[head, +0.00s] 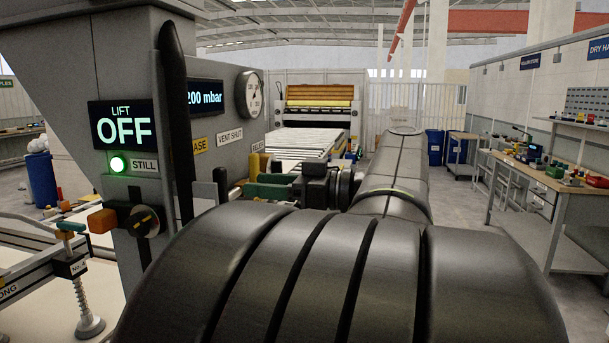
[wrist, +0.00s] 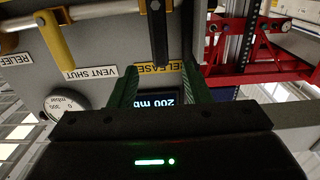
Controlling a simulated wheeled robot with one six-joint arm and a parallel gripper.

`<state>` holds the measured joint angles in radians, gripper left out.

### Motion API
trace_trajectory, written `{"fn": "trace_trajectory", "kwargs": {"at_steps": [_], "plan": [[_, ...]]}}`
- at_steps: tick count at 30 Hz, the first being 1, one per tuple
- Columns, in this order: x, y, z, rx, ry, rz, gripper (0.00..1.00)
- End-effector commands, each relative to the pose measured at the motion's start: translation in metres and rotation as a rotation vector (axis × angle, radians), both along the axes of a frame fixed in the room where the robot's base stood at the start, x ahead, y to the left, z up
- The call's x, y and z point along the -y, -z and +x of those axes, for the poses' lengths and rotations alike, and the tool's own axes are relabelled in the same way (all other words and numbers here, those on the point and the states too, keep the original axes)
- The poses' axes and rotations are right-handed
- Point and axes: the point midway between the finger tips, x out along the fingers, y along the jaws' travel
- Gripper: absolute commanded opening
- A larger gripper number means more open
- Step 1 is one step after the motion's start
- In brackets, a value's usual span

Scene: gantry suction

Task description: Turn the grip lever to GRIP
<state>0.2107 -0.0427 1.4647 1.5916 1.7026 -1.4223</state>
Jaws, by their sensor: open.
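In the wrist view a dark lever (wrist: 157,30) hangs from a grey pipe, its end beside the yellow RELEASE label (wrist: 160,67). I take it for the grip lever; no GRIP label is readable. My gripper (wrist: 160,72) is open, its two green fingers apart, with the lever's end between them in the picture. I cannot tell whether either finger touches it. The RELEASE label (head: 201,145) is partly covered there.
A yellow lever (wrist: 58,40) stands beside the VENT SHUT label (wrist: 90,73). A round gauge (wrist: 66,104) and a 200 mbar display are close to the fingers. A red frame (wrist: 245,45) is at the right. The lift display (head: 123,125) reads OFF, with a lit green lamp.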

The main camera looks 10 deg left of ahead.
Motion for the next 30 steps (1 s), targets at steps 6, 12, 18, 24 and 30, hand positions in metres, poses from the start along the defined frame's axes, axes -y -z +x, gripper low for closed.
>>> {"fn": "trace_trajectory", "kwargs": {"at_steps": [6,12,18,24,30], "plan": [[-0.031,-0.002,0.001,-0.002,-0.005,-0.001,0.44],[-0.057,-0.001,0.003,-0.002,-0.004,-0.001,0.44],[-0.076,-0.001,0.006,-0.003,-0.003,0.0,0.44],[-0.084,0.0,0.007,-0.002,0.0,-0.001,0.44],[-0.085,0.001,0.007,-0.001,0.001,-0.001,0.44]]}}
